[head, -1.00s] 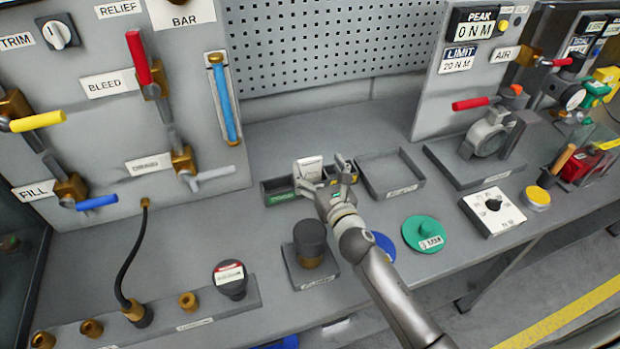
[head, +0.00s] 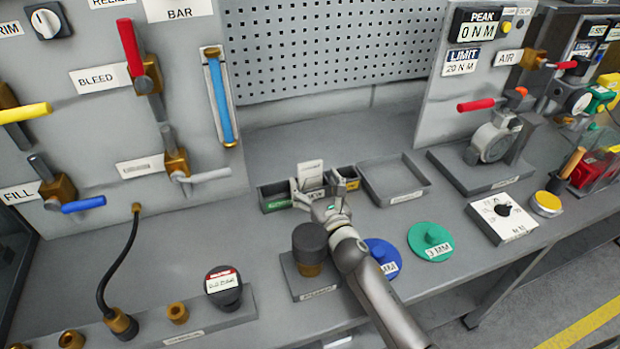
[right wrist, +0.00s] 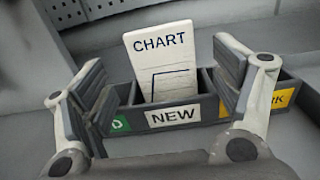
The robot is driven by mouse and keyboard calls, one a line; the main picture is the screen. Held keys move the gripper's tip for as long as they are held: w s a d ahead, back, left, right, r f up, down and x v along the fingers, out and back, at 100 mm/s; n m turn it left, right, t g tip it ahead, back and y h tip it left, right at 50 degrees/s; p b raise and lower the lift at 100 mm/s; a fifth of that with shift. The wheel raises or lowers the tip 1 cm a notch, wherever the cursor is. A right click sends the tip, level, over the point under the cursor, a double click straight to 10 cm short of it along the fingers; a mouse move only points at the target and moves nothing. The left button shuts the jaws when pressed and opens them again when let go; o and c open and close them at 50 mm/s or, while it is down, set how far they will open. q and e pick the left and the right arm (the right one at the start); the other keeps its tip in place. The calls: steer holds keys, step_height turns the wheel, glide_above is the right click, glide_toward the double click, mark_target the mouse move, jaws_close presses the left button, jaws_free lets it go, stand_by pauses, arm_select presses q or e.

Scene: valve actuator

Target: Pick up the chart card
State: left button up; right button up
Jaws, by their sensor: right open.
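The white chart card (head: 311,171), marked CHART, stands upright in the middle compartment, labelled NEW, of a dark three-part holder (head: 274,196). It also shows large in the right wrist view (right wrist: 161,58), its lower end hidden behind the holder's front wall. My right gripper (head: 318,190) is open in front of the holder. In the right wrist view its fingers (right wrist: 166,92) stand to the left and right of the card, with clear gaps and nothing between the pads. My left gripper is not in view.
An empty grey tray (head: 400,192) sits right of the holder. A dark capped fitting (head: 310,245) stands close to my right arm. Blue (head: 383,254) and green (head: 430,240) discs lie on the bench. A panel with valve handles (head: 100,120) rises at the left.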

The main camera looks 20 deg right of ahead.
mark_target(311, 175)
steer(key=shift+w+f, duration=0.15)
steer(key=shift+w, duration=1)
steer(key=shift+w+f, duration=0.15)
steer(key=shift+w, duration=0.95)
steer(key=shift+d, duration=0.1)
steer(key=shift+c, duration=0.4)
steer(key=c, duration=1)
steer(key=shift+r, duration=0.1)
steer(key=shift+c, duration=0.2)
